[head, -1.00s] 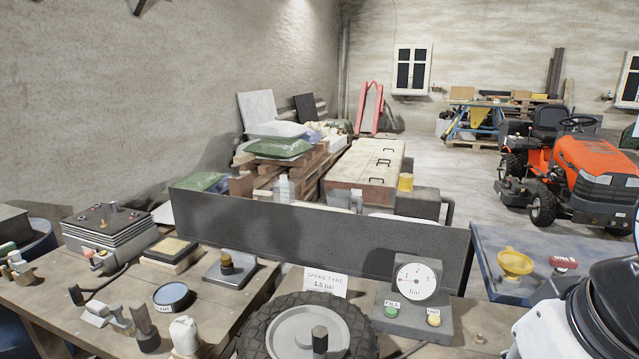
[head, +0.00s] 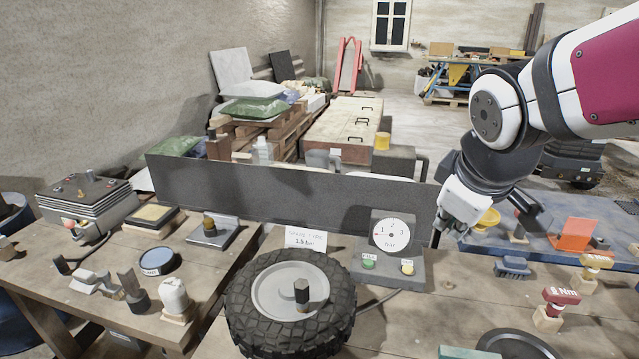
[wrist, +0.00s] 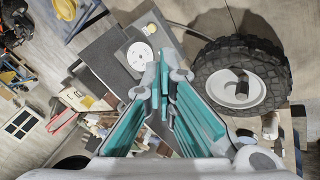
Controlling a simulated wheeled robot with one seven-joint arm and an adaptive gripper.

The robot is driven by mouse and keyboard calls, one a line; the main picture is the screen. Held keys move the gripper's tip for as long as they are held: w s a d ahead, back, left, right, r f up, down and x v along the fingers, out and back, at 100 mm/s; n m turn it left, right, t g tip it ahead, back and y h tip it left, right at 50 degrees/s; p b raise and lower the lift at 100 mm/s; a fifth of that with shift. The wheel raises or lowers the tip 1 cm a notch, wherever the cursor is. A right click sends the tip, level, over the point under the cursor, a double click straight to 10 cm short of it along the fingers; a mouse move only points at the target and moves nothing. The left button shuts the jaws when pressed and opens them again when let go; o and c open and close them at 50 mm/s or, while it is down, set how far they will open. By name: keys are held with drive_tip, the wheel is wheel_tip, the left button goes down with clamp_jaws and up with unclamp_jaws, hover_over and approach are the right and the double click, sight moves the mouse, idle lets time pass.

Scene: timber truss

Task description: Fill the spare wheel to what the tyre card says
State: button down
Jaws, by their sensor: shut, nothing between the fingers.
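The spare wheel (head: 290,305), a black knobbly tyre on a grey rim with a dark valve post, lies flat on the bench; it also shows in the wrist view (wrist: 240,80). The tyre card (head: 306,238) stands behind it and reads "SPARE TYRE 1.5 bar". To its right is the grey gauge box with a round white dial (head: 391,235), a green button (head: 369,264) labelled FILL and a yellow button (head: 407,268). The needle is too small to read surely. My gripper (wrist: 164,80) is shut and empty, above and right of the gauge box, apart from it.
A dark upright board (head: 290,205) runs behind the benches. The left bench holds a charger-like box (head: 88,195), a round dark pot (head: 159,261) and small tools. On the right are a yellow funnel (head: 487,219) and a red-topped block (head: 560,297).

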drive_tip(key=w+d+f+n+t+p, duration=0.1)
drive_tip(key=w+f+n, duration=0.1)
drive_tip(key=w+n, duration=0.65)
drive_tip(key=n+t+y+p, duration=0.2)
drive_tip(key=n+y+p, duration=0.25)
drive_tip(key=n, duration=1.05)
hover_over(371, 262)
wheel_tip(371, 262, down, 18)
drive_tip(key=shift+m, duration=0.25)
drive_tip(key=shift+d+f+b, duration=0.1)
drive_tip(key=shift+f+b, duration=1.5)
drive_tip(key=shift+f, duration=2.85)
drive_tip(key=shift+f, duration=0.4)
